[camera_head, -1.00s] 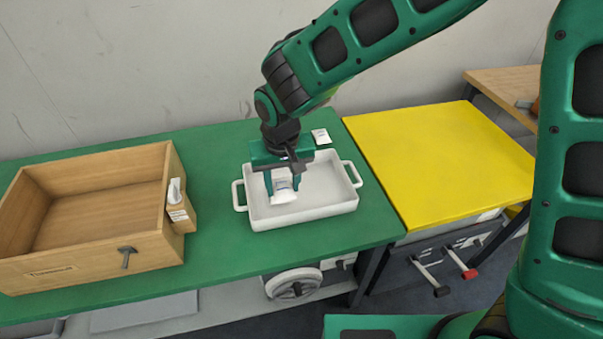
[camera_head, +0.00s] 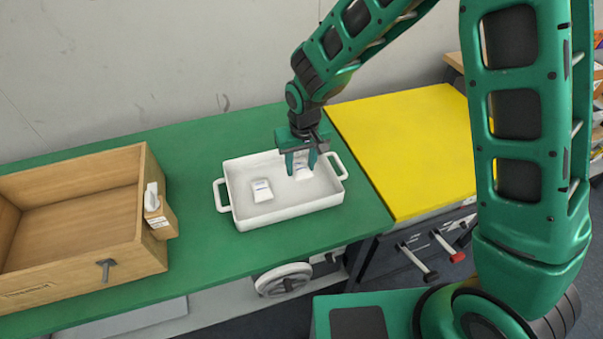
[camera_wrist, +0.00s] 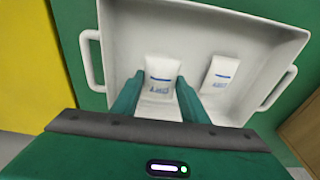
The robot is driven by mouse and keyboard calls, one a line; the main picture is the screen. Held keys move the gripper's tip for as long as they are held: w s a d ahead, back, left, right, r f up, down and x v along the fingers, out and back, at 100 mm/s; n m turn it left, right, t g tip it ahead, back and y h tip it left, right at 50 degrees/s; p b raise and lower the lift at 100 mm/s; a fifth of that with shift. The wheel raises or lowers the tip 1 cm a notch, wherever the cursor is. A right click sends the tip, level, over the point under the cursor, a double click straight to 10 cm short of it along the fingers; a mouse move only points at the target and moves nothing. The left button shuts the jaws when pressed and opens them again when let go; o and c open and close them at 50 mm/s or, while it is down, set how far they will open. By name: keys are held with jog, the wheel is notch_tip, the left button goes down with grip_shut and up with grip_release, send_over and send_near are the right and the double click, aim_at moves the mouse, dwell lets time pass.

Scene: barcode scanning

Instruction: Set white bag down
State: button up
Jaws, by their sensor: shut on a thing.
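A white bag (camera_head: 303,173) with blue print is between the fingers of my gripper (camera_head: 301,165), at the right part of the white tray (camera_head: 245,222). In the wrist view this held bag (camera_wrist: 161,76) sits between the two green fingers of my gripper (camera_wrist: 160,95), over the tray (camera_wrist: 122,50). My gripper is shut on it. I cannot tell whether its lower edge touches the tray floor. A second white bag (camera_head: 262,190) lies flat in the left part of the tray, apart from my gripper; it also shows in the wrist view (camera_wrist: 220,73).
The tray stands on a green table (camera_head: 205,150). A wooden box (camera_head: 80,215) is at the left, with a white-topped dispenser (camera_head: 154,205) at its right side. A yellow surface (camera_head: 405,140) adjoins at the right.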

aim_at(301, 174)
jog(key=shift+w+d+f, duration=0.1)
jog(key=shift+d+f, duration=0.1)
jog(key=shift+f, duration=1.95)
jog(key=o, duration=1.1)
jog(key=shift+f, duration=0.1)
jog(key=shift+c, duration=0.2)
jog(key=r, duration=0.4)
jog(key=s+r, duration=0.1)
jog(key=r, duration=0.7)
jog(key=shift+s+d+r, duration=0.1)
jog(key=shift+s+d, duration=0.1)
jog(key=shift+s, duration=0.1)
